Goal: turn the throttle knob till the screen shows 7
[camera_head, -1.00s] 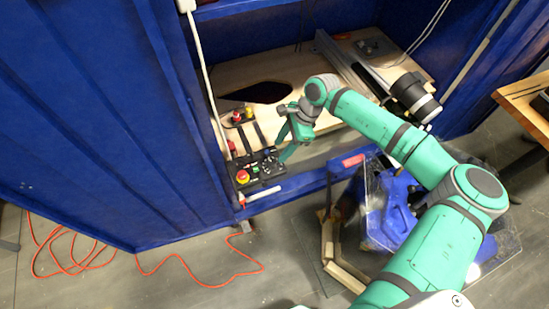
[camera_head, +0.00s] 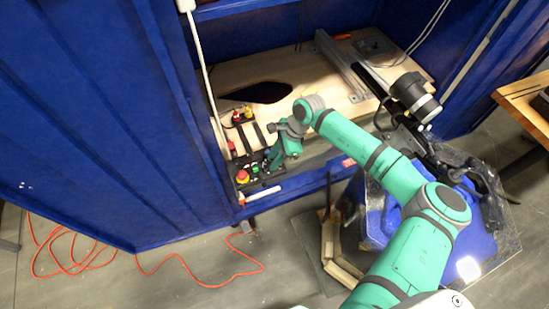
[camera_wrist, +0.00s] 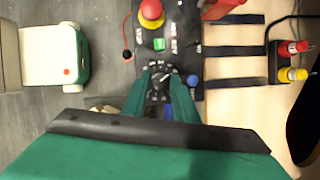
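The black control panel (camera_head: 262,183) lies at the front left edge of the wooden bench. In the wrist view, the throttle knob (camera_wrist: 160,80) sits on a dial with white marks on this panel (camera_wrist: 182,22). My gripper (camera_wrist: 161,70) points down over the dial, one green finger on each side of it, with a gap between them. I cannot tell whether the fingers touch the knob. In the head view, my gripper (camera_head: 268,166) covers the dial. No readable screen number shows in either view.
A red mushroom button (camera_wrist: 151,10), a green button (camera_wrist: 159,44) and a blue knob (camera_wrist: 193,81) sit close to the dial. Red and yellow connectors (camera_wrist: 292,60) stand beyond black straps. A blue wall (camera_head: 100,120) rises left of the bench.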

